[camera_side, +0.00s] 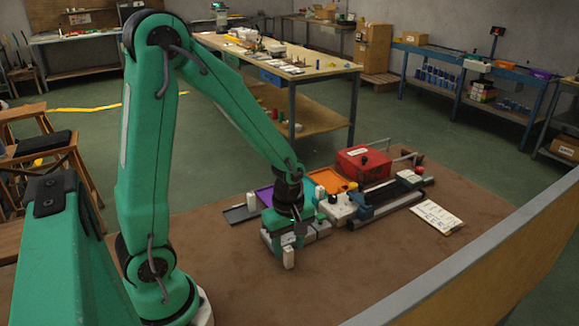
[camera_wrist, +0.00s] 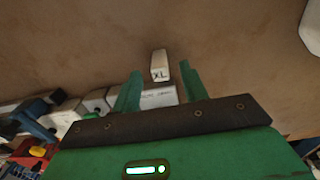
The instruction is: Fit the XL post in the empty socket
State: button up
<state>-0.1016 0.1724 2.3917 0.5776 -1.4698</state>
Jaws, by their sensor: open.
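The XL post is a small cream-white block with "XL" on its end. In the wrist view the XL post (camera_wrist: 159,65) shows just beyond and between my fingertips, with bare brown table around its far end. In the side view the XL post (camera_side: 288,259) stands out pale below my gripper (camera_side: 287,243). My gripper (camera_wrist: 160,73) is open, its two green fingers apart with the post not clamped. I cannot tell whether the fingers touch it. A pale grey block (camera_wrist: 158,97) with small lettering lies behind the fingers. The empty socket cannot be made out.
A black tray (camera_side: 237,216), a purple tray (camera_side: 265,193) and an orange tray (camera_side: 327,179) lie behind my gripper. A red box (camera_side: 363,167) stands farther back. A dark rail unit (camera_side: 385,204) and a paper sheet (camera_side: 437,217) are to the right. The front table is clear.

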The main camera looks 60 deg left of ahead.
aim_at(289, 250)
jog(key=shift+f, duration=0.55)
grip_shut()
jog(key=shift+r, duration=0.25)
jog(key=shift+r, duration=0.8)
jog(key=shift+s+d+r, duration=0.1)
jog(key=shift+d+r, duration=0.05)
jog(key=shift+r, duration=0.5)
jog(key=shift+d+r, duration=0.15)
jog(key=shift+r, duration=0.45)
jog(key=s+d+r, duration=0.4)
jog(key=d+r, duration=0.2)
jog(key=d, duration=0.4)
jog(key=shift+s+r, duration=0.25)
jog(key=shift+s, duration=0.1)
